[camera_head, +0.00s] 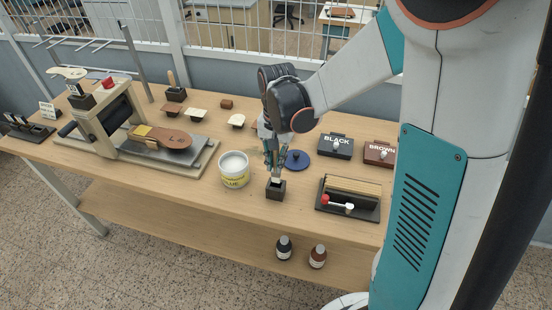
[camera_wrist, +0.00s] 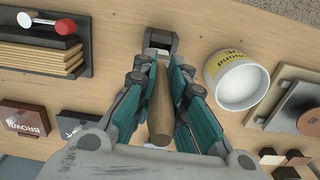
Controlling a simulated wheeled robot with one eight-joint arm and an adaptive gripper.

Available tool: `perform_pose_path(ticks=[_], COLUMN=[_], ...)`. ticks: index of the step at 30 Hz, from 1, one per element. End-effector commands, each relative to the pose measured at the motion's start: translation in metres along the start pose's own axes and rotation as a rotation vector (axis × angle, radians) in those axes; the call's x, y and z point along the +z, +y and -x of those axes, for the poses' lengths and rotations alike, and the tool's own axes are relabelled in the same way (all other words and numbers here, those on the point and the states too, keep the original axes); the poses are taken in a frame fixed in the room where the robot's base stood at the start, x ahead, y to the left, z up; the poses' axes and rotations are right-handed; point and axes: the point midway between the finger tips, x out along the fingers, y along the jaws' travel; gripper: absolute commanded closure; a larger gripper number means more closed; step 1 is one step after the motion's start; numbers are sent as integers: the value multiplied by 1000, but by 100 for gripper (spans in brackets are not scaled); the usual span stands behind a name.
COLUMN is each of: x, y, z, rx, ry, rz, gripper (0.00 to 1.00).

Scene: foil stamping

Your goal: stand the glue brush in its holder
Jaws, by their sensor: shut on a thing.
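My gripper (camera_head: 276,158) points down above the front middle of the bench, shut on the glue brush. In the wrist view the brush's wooden handle (camera_wrist: 160,105) lies between the teal fingers, its far end toward the holder. The holder (camera_head: 275,190) is a small black block, open at the top, directly under my gripper. It also shows in the wrist view (camera_wrist: 160,40), just beyond the fingertips. The bristles are hidden, and I cannot tell whether the brush's lower end is inside the holder.
The white glue tub (camera_head: 234,169) with a yellow label stands close left of the holder. A blue disc (camera_head: 297,160) lies behind it. A black rack with wooden strips (camera_head: 352,190) is on the right. The stamping press (camera_head: 125,125) fills the left.

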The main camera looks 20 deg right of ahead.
Motion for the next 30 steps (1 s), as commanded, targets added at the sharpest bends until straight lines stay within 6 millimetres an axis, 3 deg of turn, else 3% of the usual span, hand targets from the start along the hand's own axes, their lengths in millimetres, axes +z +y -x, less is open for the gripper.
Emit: perform_pose_path(ticks=[19, 30], x=[-2, -2], y=[0, 0], z=[-49, -57], rx=[0, 0], ry=[0, 0], rz=[0, 0], gripper=[100, 100])
